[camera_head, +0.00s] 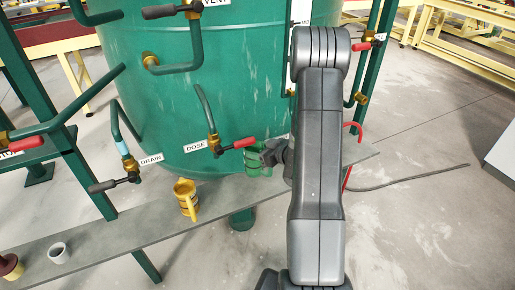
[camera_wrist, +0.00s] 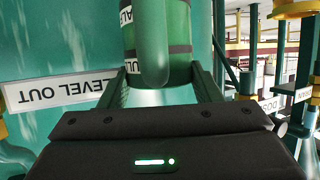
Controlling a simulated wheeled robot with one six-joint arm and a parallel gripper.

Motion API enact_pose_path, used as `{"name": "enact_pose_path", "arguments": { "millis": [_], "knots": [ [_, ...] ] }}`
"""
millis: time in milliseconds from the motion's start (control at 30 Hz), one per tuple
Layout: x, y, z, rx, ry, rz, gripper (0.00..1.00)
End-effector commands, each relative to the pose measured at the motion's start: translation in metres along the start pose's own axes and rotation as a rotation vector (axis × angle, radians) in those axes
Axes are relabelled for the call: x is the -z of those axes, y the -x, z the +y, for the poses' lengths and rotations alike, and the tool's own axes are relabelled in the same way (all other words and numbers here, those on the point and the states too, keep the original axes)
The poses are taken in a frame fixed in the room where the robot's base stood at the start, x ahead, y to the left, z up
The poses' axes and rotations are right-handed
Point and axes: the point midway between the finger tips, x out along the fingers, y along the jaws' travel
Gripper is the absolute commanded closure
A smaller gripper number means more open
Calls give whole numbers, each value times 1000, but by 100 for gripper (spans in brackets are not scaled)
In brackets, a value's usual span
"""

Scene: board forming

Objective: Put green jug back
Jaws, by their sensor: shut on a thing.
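The green jug (camera_head: 253,161) is at the right part of the grey shelf, in front of the green tank and just below the red-handled valve by the DOSE label. My gripper (camera_head: 267,155) is shut on it from the right. In the wrist view the green jug (camera_wrist: 180,45) fills the space between the two fingers of my gripper (camera_wrist: 160,88), with its rounded handle towards the camera. I cannot tell whether the jug touches the shelf. My arm hides part of the shelf to its right.
The grey shelf (camera_head: 110,238) runs along the tank (camera_head: 240,85). The DRAIN valve (camera_head: 128,178) and pipes stick out above. Shelf between yellow and green jugs is clear.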

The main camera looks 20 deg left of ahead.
Motion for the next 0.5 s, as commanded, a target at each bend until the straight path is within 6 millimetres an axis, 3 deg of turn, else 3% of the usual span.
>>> {"name": "enact_pose_path", "arguments": {
  "millis": [333, 500],
  "knots": [
    [-2, 1, 0, -3, 2, 0, 66],
    [-13, -4, 0, -3, 1, 0, 66]
  ]
}}
